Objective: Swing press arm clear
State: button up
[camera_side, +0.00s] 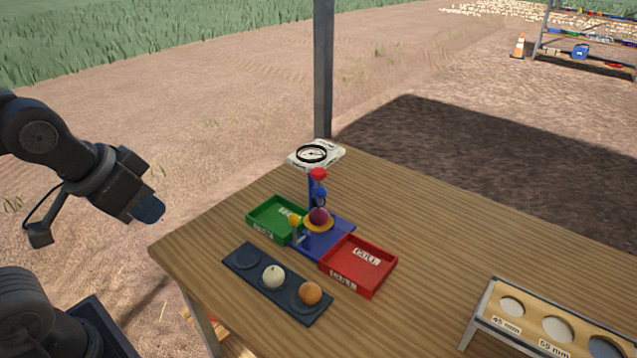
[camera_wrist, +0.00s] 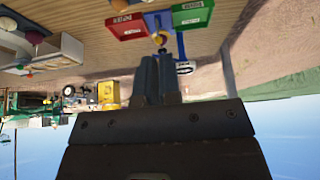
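The blue press stand (camera_side: 322,238) is on the wooden table between a green tray and a red tray. Its blue post carries a red top (camera_side: 318,174) and a blue part (camera_side: 320,195) just above a dark red onion (camera_side: 319,217). The onion sits in a yellow ring, with a small yellow knob (camera_side: 294,220) to its left. Which part is the press arm is too small to tell. My gripper (camera_side: 147,208) is off the table's left edge, apart from the stand. In the wrist view, the gripper fingers (camera_wrist: 158,72) are together with nothing visible between them.
The green tray (camera_side: 262,228) and red CULL tray (camera_side: 378,275) flank the stand. A dark strip (camera_side: 244,259) holds a pale and an orange ball in front. A dial scale (camera_side: 317,154) stands behind. A sizing board (camera_side: 530,318) is at right.

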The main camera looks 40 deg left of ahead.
jog(key=shift+o, duration=0.6)
jog(key=shift+w+r, duration=0.25)
jog(key=shift+w, duration=0.05)
jog(key=o, duration=0.7)
jog(key=w+r+g, duration=0.1)
jog(key=w+r, duration=0.1)
jog(key=w, duration=0.4)
jog(key=w+d+r+n+g, duration=0.1)
jog(key=w+r, duration=0.2)
jog(key=w, duration=0.3)
jog(key=shift+w+d+r+h, duration=0.2)
jog(key=shift+w+r+h, duration=0.15)
jog(key=shift+w+h, duration=0.05)
jog(key=n+g+h, duration=0.1)
jog(key=g, duration=0.2)
send_over(320, 188)
jog(key=a, duration=0.3)
notch_tip(320, 188, down, 5)
jog(key=d+f, duration=0.1)
jog(key=f, duration=0.3)
jog(key=d+f, duration=0.1)
jog(key=f, duration=0.3)
jog(key=d+f, duration=0.1)
jog(key=f, duration=0.4)
jog(key=shift+a, duration=0.1)
jog(key=shift+r, duration=0.1)
grip_shut()
